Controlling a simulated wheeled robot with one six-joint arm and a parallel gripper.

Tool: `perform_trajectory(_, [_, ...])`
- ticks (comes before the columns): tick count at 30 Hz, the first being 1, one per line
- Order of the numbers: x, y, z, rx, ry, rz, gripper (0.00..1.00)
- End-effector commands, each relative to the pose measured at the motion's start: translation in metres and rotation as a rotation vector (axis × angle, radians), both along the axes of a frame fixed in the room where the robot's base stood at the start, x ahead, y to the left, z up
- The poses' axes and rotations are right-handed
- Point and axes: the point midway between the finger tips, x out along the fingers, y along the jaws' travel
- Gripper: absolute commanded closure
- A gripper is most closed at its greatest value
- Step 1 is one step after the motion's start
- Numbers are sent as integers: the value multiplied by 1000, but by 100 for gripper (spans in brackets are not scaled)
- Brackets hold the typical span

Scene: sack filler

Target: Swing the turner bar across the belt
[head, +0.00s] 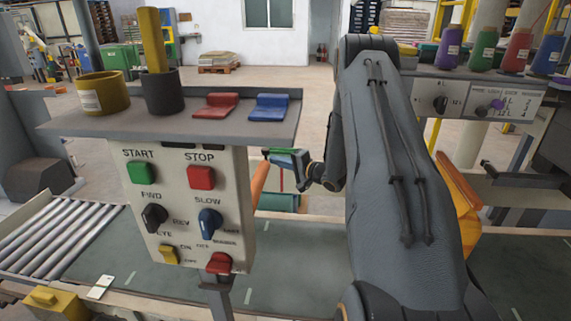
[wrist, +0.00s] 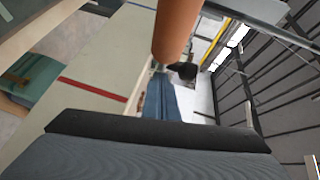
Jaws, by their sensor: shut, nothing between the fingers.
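An orange bar (head: 259,182), which looks like the turner bar, shows partly behind the control box in the head view. In the wrist view the orange bar (wrist: 177,30) comes down from the top edge as a thick cylinder. My gripper (head: 284,158) is shut and empty, just right of the bar in the head view. I cannot tell whether it touches the bar. The dark green belt (head: 320,246) runs across below, with pale marks on it. The control box and my arm hide parts of the bar and belt.
The control box (head: 190,205) with START and STOP buttons stands in front, left of my gripper. Its shelf (head: 160,122) holds cups and coloured switches. Steel rollers (head: 60,240) lie at the left. Thread cones stand on a ledge (head: 440,73) at the right.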

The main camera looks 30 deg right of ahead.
Motion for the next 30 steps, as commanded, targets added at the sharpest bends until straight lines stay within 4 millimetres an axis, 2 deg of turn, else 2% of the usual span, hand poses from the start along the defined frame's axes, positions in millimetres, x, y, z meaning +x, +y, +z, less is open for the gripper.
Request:
perform_trajectory(1, [6,11,3,-3,-7,20,100])
perform_trajectory(10, [7,14,5,-4,-11,27,100])
perform_trajectory(14, [4,7,7,-4,-10,29,100])
perform_trajectory(17, [-1,-9,11,-2,-10,22,100])
perform_trajectory(20, [-9,-29,13,-1,-7,15,100])
perform_trajectory(21, [-20,-33,13,0,-7,12,100])
perform_trajectory(30, [-78,-54,19,2,-3,10,100])
